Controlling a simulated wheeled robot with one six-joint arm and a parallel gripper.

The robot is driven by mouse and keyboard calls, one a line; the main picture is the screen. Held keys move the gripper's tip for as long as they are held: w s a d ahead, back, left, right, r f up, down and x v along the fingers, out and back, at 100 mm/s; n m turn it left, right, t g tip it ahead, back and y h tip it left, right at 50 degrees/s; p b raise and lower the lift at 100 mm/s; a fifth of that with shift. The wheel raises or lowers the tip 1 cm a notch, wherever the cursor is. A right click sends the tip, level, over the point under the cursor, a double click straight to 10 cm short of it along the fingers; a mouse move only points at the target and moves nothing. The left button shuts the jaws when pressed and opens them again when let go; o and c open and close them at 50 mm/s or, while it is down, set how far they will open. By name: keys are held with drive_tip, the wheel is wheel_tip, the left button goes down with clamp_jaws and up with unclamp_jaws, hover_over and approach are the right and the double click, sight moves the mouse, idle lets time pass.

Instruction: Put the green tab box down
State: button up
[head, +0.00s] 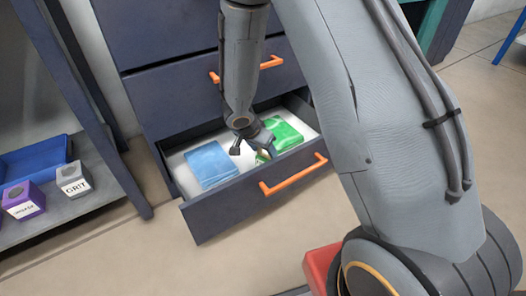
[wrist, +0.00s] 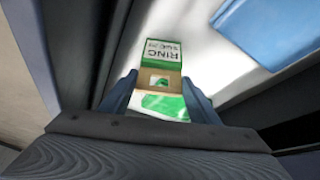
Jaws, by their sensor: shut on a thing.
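The green tab box (wrist: 172,52) shows in the wrist view between my fingers, with a green edge, a white label reading "RING" and a brown part below it. My gripper (wrist: 161,84) is shut on it. In the head view my gripper (head: 252,150) points down inside the open drawer (head: 232,190), and a small part of the box (head: 263,156) shows beside the fingers. The rest is hidden by my gripper. I cannot tell whether the box touches the drawer floor.
A blue flat packet (head: 211,163) lies in the drawer's left part. A green packet (head: 284,134) lies on the right, close to my gripper. The drawer front has an orange handle (head: 293,175). A shelf at left holds a blue bin (head: 35,157) and small labelled boxes (head: 73,178).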

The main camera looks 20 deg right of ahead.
drive_tip(key=o, duration=1.8)
